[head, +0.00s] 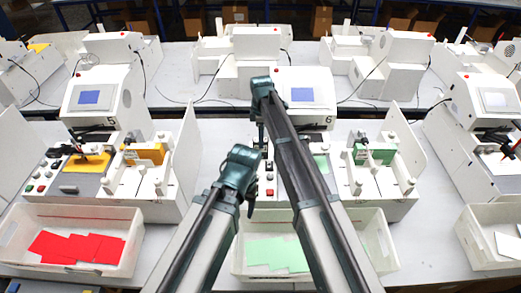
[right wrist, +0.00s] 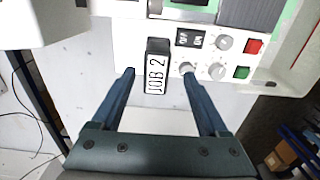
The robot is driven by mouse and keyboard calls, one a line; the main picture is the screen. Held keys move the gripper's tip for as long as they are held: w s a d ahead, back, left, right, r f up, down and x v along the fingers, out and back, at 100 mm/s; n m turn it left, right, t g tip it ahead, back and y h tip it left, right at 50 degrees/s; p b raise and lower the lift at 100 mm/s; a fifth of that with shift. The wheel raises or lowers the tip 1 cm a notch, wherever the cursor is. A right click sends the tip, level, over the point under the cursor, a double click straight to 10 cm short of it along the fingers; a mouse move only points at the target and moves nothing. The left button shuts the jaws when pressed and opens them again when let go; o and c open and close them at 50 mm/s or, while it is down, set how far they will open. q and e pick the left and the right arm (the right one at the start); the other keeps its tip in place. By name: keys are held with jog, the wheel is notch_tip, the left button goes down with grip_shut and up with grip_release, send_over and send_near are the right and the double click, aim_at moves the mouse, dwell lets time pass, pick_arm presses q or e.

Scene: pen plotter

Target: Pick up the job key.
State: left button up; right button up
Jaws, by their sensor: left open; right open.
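The job key (right wrist: 157,75) is a dark block with a white "JOB 2" label. In the right wrist view it is at the front edge of a white control panel (right wrist: 203,68). My right gripper (right wrist: 158,71) is open, with one fingertip on each side of the key in the picture; neither finger visibly touches it. How far the fingertips are from the key in depth I cannot tell. In the head view my right arm reaches to the station marked 6 (head: 305,90), and the key is not visible there. My left gripper (head: 248,205) is open, lower and left of the right arm.
The panel has knobs (right wrist: 222,43), a red button (right wrist: 254,46) and a green button (right wrist: 241,72) right of the key. Bins with red sheets (head: 80,247) and green sheets (head: 272,252) stand in front of the machines. A similar station marked 5 (head: 100,105) stands at left.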

jog(key=shift+w+a+f+b, duration=0.1)
jog(key=shift+f+b, duration=1.25)
jog(key=shift+w+a+f+b, duration=0.1)
jog(key=shift+f+b, duration=1.2)
jog(key=shift+r, duration=0.1)
grip_shut()
